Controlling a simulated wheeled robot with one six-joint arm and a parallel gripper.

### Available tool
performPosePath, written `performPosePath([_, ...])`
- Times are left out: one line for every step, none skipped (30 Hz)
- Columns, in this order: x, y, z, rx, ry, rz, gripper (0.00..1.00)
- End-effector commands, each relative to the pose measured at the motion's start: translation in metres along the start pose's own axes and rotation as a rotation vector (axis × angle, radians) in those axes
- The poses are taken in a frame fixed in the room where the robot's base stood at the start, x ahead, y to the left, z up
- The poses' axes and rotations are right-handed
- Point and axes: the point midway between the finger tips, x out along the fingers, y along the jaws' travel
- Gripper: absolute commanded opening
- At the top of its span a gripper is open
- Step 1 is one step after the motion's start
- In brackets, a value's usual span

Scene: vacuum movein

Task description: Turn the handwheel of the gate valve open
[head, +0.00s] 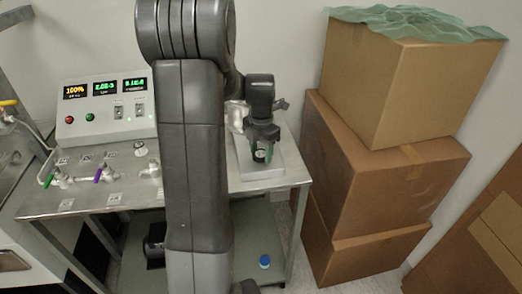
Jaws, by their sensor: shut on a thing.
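My gripper (262,146) points down over a raised metal block (258,178) at the right end of the steel bench. Its fingers are shut on a small dark and green part, which seems to be the handwheel of the gate valve. The fingers hide most of it, so its shape and how far it is turned cannot be told. A small round pale face shows just below the fingertips. A shiny silver fitting (237,114) stands behind, partly covered by my arm. The rest of the gate valve is hidden.
A control box (104,107) with lit displays stands on the bench (140,204) at left. Small valves with green (48,181) and purple (98,175) handles sit before it. Stacked cardboard boxes (375,190) stand close on the right. A blue-capped item (264,262) is on the lower shelf.

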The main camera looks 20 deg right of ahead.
Motion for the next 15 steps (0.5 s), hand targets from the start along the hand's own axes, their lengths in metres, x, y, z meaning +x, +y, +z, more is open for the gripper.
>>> performPosePath([-0.0016, 0.0008, 0.0011, -0.003, -0.005, 0.002, 0.26])
performPosePath([-0.0016, 0.0009, 0.0011, -0.003, -0.005, 0.002, 0.26])
performPosePath([-0.0016, 0.0008, 0.0011, -0.003, -0.005, 0.002, 0.54])
performPosePath([-0.0015, 0.0008, 0.001, -0.002, -0.004, 0.002, 0.6])
performPosePath([-0.0015, 0.0007, 0.001, -0.002, -0.004, 0.002, 0.66])
performPosePath([-0.0013, 0.0006, 0.0008, -0.002, -0.004, 0.002, 0.7])
performPosePath([-0.0012, 0.0006, 0.0008, -0.002, -0.003, 0.002, 0.7])
performPosePath([-0.0011, 0.0005, 0.0007, -0.001, -0.003, 0.001, 0.7])
performPosePath([-0.0009, 0.0004, 0.0006, -0.001, -0.003, 0.001, 0.7])
performPosePath([-0.0008, 0.0004, 0.0005, -0.001, -0.002, 0.001, 0.7])
performPosePath([-0.0007, 0.0004, 0.0005, -0.001, -0.002, 0.001, 0.7])
performPosePath([-0.0006, 0.0003, 0.0004, -0.001, -0.002, 0.001, 0.7])
performPosePath([-0.0007, 0.0003, 0.0004, -0.001, -0.002, 0.001, 0.7])
performPosePath([-0.001, 0.0003, 0.0004, -0.001, -0.002, 0.001, 0.7])
performPosePath([-0.0022, 0.0003, 0.0004, -0.001, -0.002, 0.001, 0.7])
